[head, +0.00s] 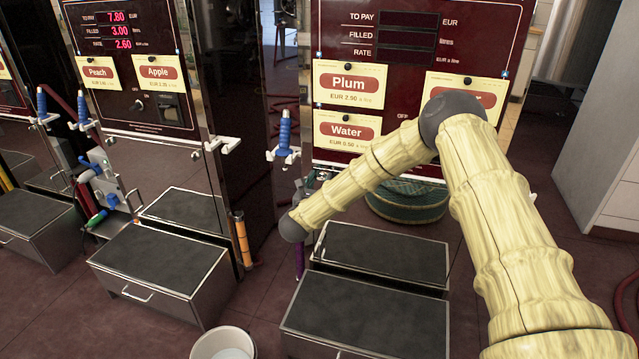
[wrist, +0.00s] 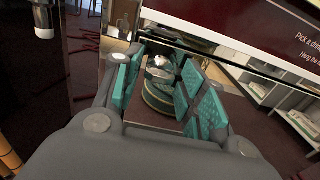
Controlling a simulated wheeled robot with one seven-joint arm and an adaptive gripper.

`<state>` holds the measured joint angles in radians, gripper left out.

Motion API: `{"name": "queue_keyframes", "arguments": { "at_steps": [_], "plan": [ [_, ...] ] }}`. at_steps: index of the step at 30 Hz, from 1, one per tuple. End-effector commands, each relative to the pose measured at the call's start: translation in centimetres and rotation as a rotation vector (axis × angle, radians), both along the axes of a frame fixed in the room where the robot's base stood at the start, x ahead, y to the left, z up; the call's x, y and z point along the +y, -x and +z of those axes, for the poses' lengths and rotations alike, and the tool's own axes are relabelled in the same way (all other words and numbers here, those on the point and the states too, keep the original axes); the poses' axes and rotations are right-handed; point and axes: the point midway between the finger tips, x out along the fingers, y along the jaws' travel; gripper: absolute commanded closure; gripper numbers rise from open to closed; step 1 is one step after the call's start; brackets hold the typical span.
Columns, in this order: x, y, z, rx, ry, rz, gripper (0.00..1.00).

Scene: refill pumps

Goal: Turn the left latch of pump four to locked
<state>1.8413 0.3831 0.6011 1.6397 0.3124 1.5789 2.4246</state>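A pump with a maroon panel (head: 340,48) and Plum and Water labels stands at the centre right of the head view, its display dark. No pump number is readable, so I cannot tell if it is pump four. My forearm crosses its lower front and hides that part; I cannot make out its left latch. The wrist view shows part of a maroon panel (wrist: 235,35) at upper right. My gripper (wrist: 163,68) has its teal-padded fingers apart, with nothing held between them.
A blue-handled nozzle (head: 285,130) hangs at the pump's left. Grey-topped steps (head: 365,315) stand in front, a white bucket (head: 222,343) beside them. Another pump (head: 135,70) stands left.

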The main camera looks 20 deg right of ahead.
Motion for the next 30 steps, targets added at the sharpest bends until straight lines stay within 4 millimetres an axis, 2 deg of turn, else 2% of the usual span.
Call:
{"name": "queue_keyframes", "arguments": {
  "at_steps": [1, 4, 5, 17, 30],
  "plan": [
    [0.01, 0.01, 0.0, 0.0, 0.0, 0.0, 0.74],
    [0.01, 0.01, 0.0, 0.0, 0.0, 0.0, 0.92],
    [0.01, 0.01, 0.0, 0.0, 0.0, 0.0, 0.94],
    [0.0, 0.01, -0.07, 0.038, 0.056, 0.0, 0.94],
    [0.07, -0.02, -0.07, 0.236, 0.349, 0.0, 0.94]
  ]
}}
